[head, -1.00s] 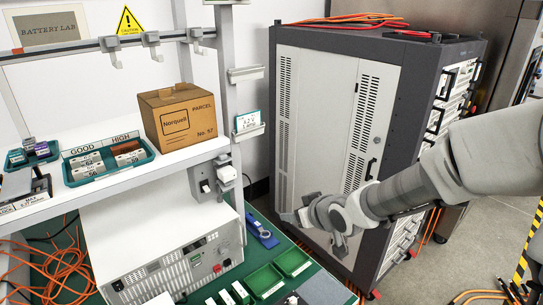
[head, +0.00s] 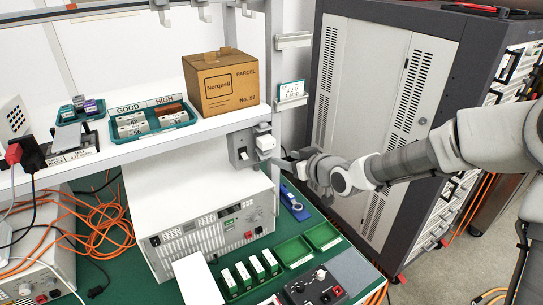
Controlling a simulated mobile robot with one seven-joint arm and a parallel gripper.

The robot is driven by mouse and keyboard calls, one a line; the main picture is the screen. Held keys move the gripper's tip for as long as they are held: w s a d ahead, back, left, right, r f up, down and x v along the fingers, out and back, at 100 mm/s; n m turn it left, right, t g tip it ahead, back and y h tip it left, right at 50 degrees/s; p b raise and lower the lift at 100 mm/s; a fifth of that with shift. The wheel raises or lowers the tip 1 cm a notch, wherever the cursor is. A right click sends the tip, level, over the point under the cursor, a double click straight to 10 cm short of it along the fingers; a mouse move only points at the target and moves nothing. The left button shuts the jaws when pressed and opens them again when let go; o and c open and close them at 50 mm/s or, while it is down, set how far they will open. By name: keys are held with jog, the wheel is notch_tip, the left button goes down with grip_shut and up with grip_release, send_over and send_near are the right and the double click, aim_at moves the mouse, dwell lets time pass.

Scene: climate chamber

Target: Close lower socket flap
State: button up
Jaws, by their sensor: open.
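A grey socket unit (head: 263,129) is fixed to the shelf post, right of a grey switch box. Its lower flap (head: 266,144) is a pale lid that seems to stick out from the unit; its exact angle is too small to tell. My gripper (head: 284,160) is open and empty, just right of and slightly below the lower flap. Its fingers point left towards the socket unit. Whether a fingertip touches the flap I cannot tell.
A grey switch box (head: 241,150) sits left of the sockets. The parcel (head: 220,82) stands on the shelf above. A white power supply (head: 205,225) and green trays (head: 293,251) are below on the bench. A tall cabinet (head: 375,95) stands behind my arm.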

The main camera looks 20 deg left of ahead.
aim_at(268, 153)
jog(key=x, duration=0.9)
jog(key=shift+w+a+f, duration=0.1)
grip_shut()
